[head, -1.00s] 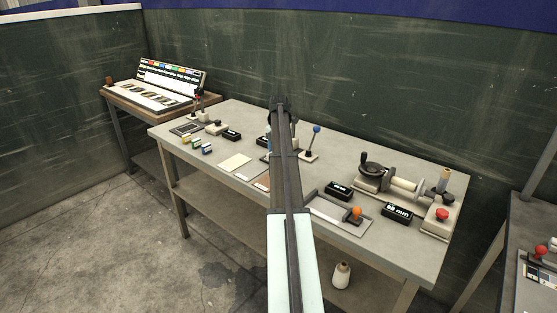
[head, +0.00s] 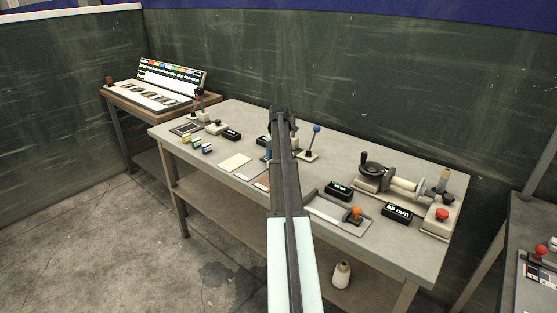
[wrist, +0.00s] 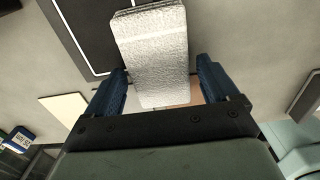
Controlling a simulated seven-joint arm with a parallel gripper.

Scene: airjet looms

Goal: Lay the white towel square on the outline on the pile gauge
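The white towel square (wrist: 153,55) has a rough, looped surface and sits between the two blue fingers of my gripper (wrist: 160,88) in the wrist view. The towel looks above the plate, but the gap cannot be judged. In the head view my arm hides the towel and most of the gauge.
A cream square (head: 235,161) lies left of my arm on the grey table (head: 330,167). A blue-knobbed lever (head: 314,140) stands close on the right. Further right are a black display (head: 339,190), an orange-knobbed device (head: 354,213) and a crank device (head: 375,175).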

